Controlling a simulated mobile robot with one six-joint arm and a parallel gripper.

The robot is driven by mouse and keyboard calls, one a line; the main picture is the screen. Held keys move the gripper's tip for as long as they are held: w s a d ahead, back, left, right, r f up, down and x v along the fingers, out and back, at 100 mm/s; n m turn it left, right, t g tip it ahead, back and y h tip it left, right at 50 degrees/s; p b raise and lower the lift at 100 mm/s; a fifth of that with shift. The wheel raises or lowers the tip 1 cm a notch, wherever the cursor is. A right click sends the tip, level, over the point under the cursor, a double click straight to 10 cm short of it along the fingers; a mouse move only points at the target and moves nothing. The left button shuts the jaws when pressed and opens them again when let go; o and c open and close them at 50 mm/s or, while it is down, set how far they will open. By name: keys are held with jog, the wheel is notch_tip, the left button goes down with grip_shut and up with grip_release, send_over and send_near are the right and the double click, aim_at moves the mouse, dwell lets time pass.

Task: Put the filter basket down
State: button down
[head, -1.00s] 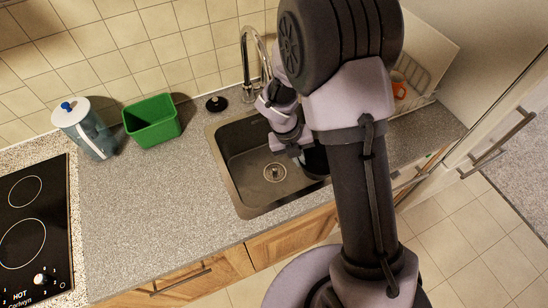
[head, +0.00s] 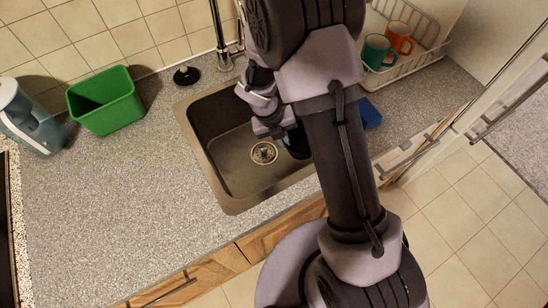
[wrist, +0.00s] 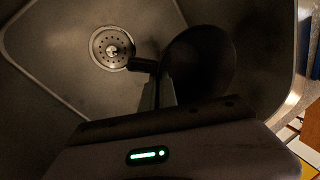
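The filter basket (wrist: 203,62) is a dark, round cup with a short tab at its side. My gripper (wrist: 157,88) is shut on this tab in the wrist view, and the basket hangs over the sink. In the head view the basket (head: 298,144) shows as a dark shape under my gripper (head: 277,128), partly hidden by my arm. The grey sink (head: 232,178) is empty below, with a round metal drain (head: 264,153), which also shows in the wrist view (wrist: 112,48). I cannot tell how high the basket is above the sink floor.
A green bin (head: 106,101) and a water pitcher (head: 32,124) stand left. A black round stopper-like piece (head: 186,76) lies by the tap (head: 219,38). A dish rack (head: 421,62) holds a teal mug (head: 378,51) and an orange mug (head: 399,37). Counter left of the sink (head: 105,195) is clear.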

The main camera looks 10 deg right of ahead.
notch_tip(320, 180, down, 8)
jog(key=b, duration=0.4)
jog(key=shift+r, duration=0.2)
jog(key=shift+f, duration=0.15)
jog(key=c, duration=1.7)
grip_release()
